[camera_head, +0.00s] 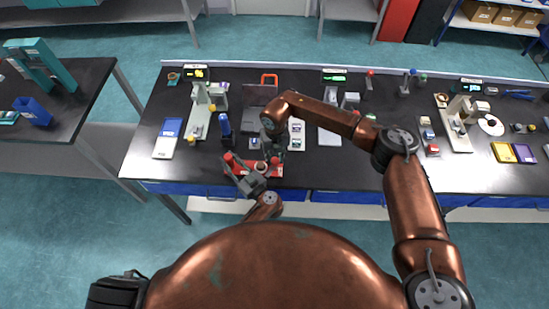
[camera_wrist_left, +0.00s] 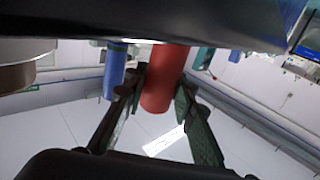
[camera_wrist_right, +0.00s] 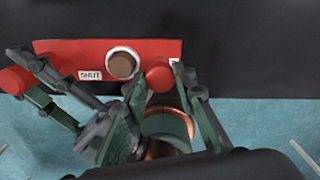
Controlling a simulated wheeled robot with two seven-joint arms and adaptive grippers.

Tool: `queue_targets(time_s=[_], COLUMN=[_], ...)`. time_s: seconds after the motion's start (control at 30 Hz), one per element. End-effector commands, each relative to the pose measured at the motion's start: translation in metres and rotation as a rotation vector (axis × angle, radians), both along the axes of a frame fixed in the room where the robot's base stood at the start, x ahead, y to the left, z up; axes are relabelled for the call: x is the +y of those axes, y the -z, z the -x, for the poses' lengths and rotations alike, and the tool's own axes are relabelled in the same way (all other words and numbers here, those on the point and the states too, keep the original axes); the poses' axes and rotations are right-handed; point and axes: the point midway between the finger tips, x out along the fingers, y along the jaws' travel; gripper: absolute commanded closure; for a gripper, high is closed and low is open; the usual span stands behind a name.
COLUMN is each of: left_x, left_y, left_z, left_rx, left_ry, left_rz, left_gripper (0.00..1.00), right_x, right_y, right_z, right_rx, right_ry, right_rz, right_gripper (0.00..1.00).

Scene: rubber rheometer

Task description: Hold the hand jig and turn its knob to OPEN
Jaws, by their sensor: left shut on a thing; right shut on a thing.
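The red hand jig (camera_head: 262,168) lies near the table's front edge. In the right wrist view, the jig (camera_wrist_right: 85,52) shows a round brown knob (camera_wrist_right: 122,65) in a pale ring, a SHUT label (camera_wrist_right: 90,76) left of it, and a mostly hidden label at right. A red handle stands at each end. My left gripper (camera_head: 232,162) is shut on the left red handle, which also shows in the left wrist view (camera_wrist_left: 160,85). My right gripper (camera_wrist_right: 160,95) comes from above and is shut around the right red handle (camera_wrist_right: 158,76). Neither gripper appears on the brown knob.
White cards (camera_head: 297,128) lie to the right. A blue and white tablet (camera_head: 168,138) lies further left. The black table is clear in front right.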

Motion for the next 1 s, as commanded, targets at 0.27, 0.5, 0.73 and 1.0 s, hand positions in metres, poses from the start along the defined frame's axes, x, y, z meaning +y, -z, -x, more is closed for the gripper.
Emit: queue_targets(time_s=[0.27,0.5,0.73,1.0], left_x=[0.0003,0.0003,0.0004,0.0005], left_y=[0.0001,0.0001,0.0001,0.0002], left_z=[0.0,0.0,-0.0001,0.0001], left_rx=[0.0,0.0,0.001,0.001], left_ry=[0.0,0.0,0.0,-0.001], left_rz=[0.0,0.0,-0.001,-0.001], left_gripper=[1.0,1.0,1.0,1.0], right_x=[-0.0001,-0.0001,-0.0001,-0.0002], right_y=[-0.0004,-0.0005,-0.0007,-0.0007], right_z=[0.0002,-0.0002,-0.0002,-0.0003], right_rx=[0.001,0.0,0.0,0.0], right_ry=[-0.244,-0.401,-0.486,-0.517], right_rz=[0.0,0.001,0.0,0.0], right_gripper=[0.99,0.99,0.99,0.99])
